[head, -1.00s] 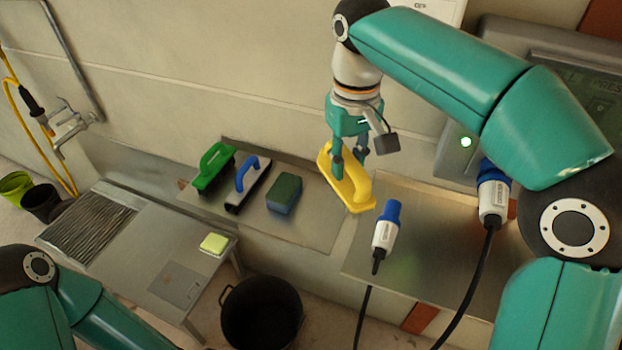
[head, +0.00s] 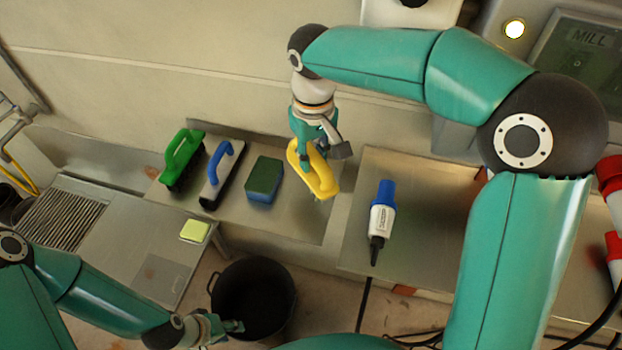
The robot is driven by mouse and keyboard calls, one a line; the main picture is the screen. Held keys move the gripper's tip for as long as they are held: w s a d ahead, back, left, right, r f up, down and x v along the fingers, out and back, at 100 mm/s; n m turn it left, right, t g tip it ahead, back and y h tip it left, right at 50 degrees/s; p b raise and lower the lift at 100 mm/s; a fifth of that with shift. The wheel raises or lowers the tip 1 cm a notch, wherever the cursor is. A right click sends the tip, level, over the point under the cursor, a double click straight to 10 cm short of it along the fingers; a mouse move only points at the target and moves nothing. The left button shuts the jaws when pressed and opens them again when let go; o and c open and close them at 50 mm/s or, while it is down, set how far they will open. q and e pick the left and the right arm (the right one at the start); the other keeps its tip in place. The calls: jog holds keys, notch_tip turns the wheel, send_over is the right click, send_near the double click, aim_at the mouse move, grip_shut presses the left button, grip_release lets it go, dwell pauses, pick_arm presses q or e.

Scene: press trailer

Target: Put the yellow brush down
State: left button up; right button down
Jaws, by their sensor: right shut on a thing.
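The yellow brush (head: 322,180) is in my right gripper (head: 308,155), which is shut on its handle. The brush hangs tilted over the right end of the grey metal shelf (head: 290,222), to the right of the green and blue sponge (head: 264,180). I cannot tell whether it touches the shelf. The gripper partly hides the handle. My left gripper (head: 228,327) is low in the picture, in front of the black bucket and far from the brush. Its fingers are too small to read.
A green brush (head: 182,157) and a blue-handled brush (head: 222,175) stand on the shelf's left. A blue and white plug (head: 382,215) is on the right table (head: 420,220). A black bucket (head: 252,300) stands below. Bare shelf shows around the yellow brush.

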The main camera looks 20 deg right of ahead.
aim_at(313, 179)
jog(key=shift+f, duration=3.65)
jog(key=c, duration=1)
grip_release()
jog(key=shift+f, duration=0.15)
jog(key=shift+o, duration=0.2)
notch_tip(313, 179, up, 12)
jog(key=shift+f, duration=0.1)
jog(key=shift+r, duration=0.25)
